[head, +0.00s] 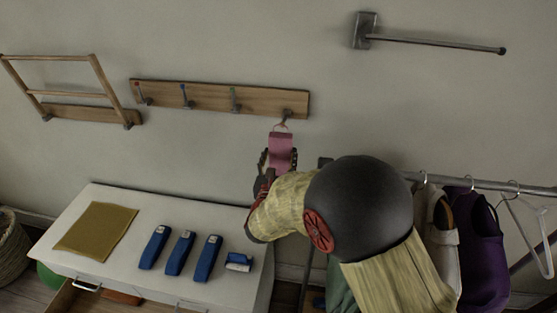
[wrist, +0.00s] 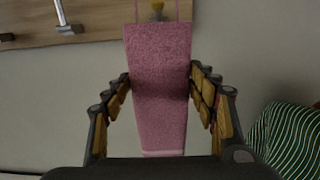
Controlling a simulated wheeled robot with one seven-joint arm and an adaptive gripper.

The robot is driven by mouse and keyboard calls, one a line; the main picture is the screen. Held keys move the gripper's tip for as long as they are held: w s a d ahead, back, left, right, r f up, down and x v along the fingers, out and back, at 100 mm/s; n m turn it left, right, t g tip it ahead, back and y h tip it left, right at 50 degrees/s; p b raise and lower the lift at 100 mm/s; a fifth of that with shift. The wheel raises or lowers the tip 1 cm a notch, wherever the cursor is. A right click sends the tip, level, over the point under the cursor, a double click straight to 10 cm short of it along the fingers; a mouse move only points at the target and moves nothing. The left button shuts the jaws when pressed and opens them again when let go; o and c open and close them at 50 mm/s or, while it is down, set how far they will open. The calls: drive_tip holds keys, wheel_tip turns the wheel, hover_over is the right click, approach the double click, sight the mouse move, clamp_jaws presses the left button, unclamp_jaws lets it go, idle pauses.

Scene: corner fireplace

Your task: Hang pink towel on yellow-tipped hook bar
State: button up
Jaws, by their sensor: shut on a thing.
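The pink towel (head: 281,148) hangs upright below the wooden hook bar (head: 208,96), at its right-end hook (head: 287,115). My gripper (wrist: 160,82) is shut on the towel's sides; the towel also fills the middle of the wrist view (wrist: 160,55). In the wrist view the yellow hook tip (wrist: 157,7) shows just above the towel's top edge, between the two sides of its thin loop (wrist: 136,10). The loop's top is cut off there. In the head view the loop appears at the hook, but I cannot tell whether it rests on it.
A white dresser (head: 110,215) below carries a tan mat (head: 96,230) and several blue objects (head: 180,252). A clothes rail (head: 480,185) with hung clothes is at the right. A metal wall bar (head: 440,43) is at upper right, a wooden rack (head: 70,92) at left.

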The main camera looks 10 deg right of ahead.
drive_tip(key=shift+x, duration=2.15)
drive_tip(key=w+b, duration=0.1)
drive_tip(key=w+d+f+b, duration=0.1)
drive_tip(key=w+f+b, duration=0.1)
drive_tip(key=w, duration=0.1)
drive_tip(key=shift+w+d+f+b, duration=0.1)
drive_tip(key=shift+d+f+b, duration=0.1)
drive_tip(key=shift+d+b, duration=0.2)
drive_tip(key=shift+b, duration=0.35)
drive_tip(key=o, duration=1.3)
drive_tip(key=shift+c, duration=0.2)
drive_tip(key=shift+o, duration=0.5)
